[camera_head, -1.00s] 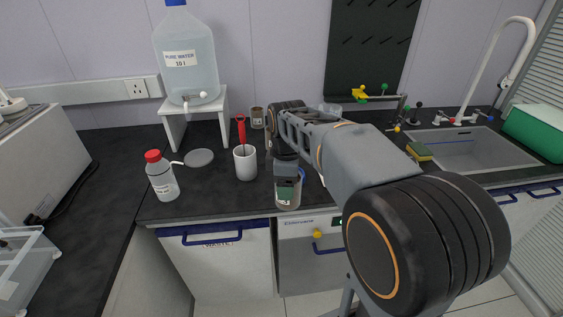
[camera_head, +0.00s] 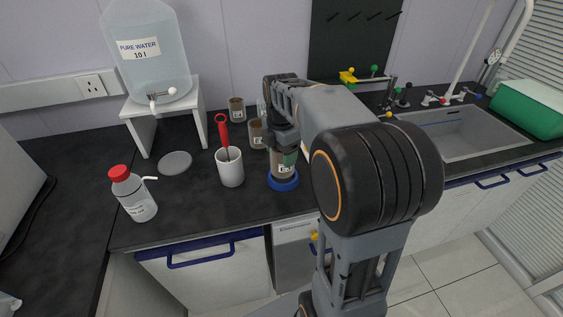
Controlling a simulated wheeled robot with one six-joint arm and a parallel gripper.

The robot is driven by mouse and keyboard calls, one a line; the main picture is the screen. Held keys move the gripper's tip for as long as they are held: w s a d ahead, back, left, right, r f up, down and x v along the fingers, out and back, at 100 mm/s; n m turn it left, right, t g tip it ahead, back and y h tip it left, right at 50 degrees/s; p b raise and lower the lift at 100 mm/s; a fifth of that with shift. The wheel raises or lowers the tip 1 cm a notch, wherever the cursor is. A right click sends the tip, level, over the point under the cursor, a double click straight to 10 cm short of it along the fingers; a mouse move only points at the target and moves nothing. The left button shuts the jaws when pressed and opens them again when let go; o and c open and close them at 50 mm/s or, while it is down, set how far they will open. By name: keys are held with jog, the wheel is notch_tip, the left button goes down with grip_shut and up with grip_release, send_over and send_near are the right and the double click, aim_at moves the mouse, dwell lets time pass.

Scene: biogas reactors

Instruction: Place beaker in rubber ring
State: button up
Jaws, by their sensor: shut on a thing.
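My gripper (camera_head: 284,140) is shut on a beaker (camera_head: 277,166) with brownish contents and a printed label. The gripper comes down from above and covers the beaker's upper part. The blue rubber ring (camera_head: 283,184) lies on the dark bench near its front edge. The beaker is upright, with its lower end at the ring and seemingly inside it. I cannot tell whether its base touches the bench.
A white cup (camera_head: 230,170) with a red-handled tool stands close to the left. More brown beakers (camera_head: 237,109) stand behind. A red-capped wash bottle (camera_head: 133,197) and a grey disc (camera_head: 175,163) are further left. The sink (camera_head: 465,140) is at the right.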

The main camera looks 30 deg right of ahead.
jog(key=shift+w+d+f, duration=0.3)
jog(key=shift+w+f, duration=0.15)
jog(key=shift+f, duration=0.25)
jog(key=shift+w+d+f, duration=0.25)
jog(key=shift+w+f, duration=0.2)
jog(key=shift+f, duration=0.2)
jog(key=f, duration=0.3)
jog(key=shift+w+d, duration=0.2)
jog(key=shift+w, duration=0.05)
jog(key=shift+f, duration=0.35)
jog(key=shift+f, duration=0.1)
jog(key=shift+f+b, duration=0.15)
jog(key=shift+b, duration=0.2)
jog(key=o, duration=1.2)
